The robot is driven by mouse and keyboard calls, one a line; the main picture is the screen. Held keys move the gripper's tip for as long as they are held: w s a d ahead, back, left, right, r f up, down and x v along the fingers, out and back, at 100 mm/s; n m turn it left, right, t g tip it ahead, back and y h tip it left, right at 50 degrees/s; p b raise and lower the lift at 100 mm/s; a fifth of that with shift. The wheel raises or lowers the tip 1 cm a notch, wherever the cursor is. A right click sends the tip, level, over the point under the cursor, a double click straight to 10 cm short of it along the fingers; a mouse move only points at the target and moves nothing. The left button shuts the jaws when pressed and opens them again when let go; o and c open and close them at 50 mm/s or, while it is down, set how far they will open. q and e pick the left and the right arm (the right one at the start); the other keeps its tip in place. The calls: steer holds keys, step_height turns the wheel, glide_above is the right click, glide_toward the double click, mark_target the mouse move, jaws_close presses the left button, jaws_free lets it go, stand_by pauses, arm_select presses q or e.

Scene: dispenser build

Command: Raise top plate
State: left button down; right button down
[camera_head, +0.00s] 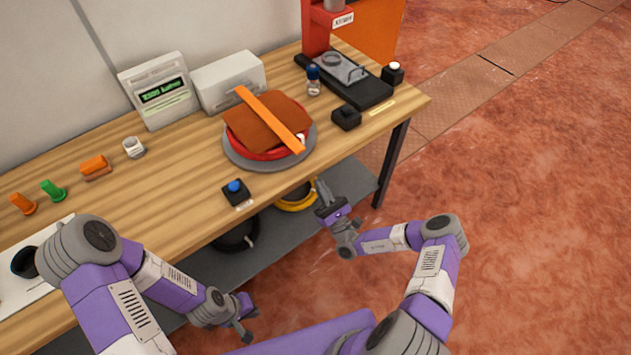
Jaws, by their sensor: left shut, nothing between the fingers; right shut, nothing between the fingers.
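A round red piece (262,153) sits on a grey disc (238,157) on the table. A brown sheet-like plate (255,118) lies over it, and an orange bar (268,117) crosses on top at a slant. I cannot tell for certain which part is the top plate. My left gripper (248,328) is shut and empty, low in front of the table. My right gripper (325,198) is shut and empty, in front of the table edge, right of and below the red piece. Neither gripper touches the stack.
A blue-button box (236,191) stands at the front edge, and a black-button box (346,117) to the right. A red press (315,30) with a black base is at the back right. A display unit (160,90) and white box (229,82) stand behind. A lower shelf (348,185) runs underneath.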

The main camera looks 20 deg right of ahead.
mark_target(301, 149)
steer(key=b+x, duration=0.1)
steer(key=x, duration=0.7)
steer(key=shift+w+a+r, duration=0.1)
steer(key=shift+a+r, duration=0.05)
steer(key=shift+a, duration=0.05)
arm_select(q)
steer(key=shift+f, duration=0.5)
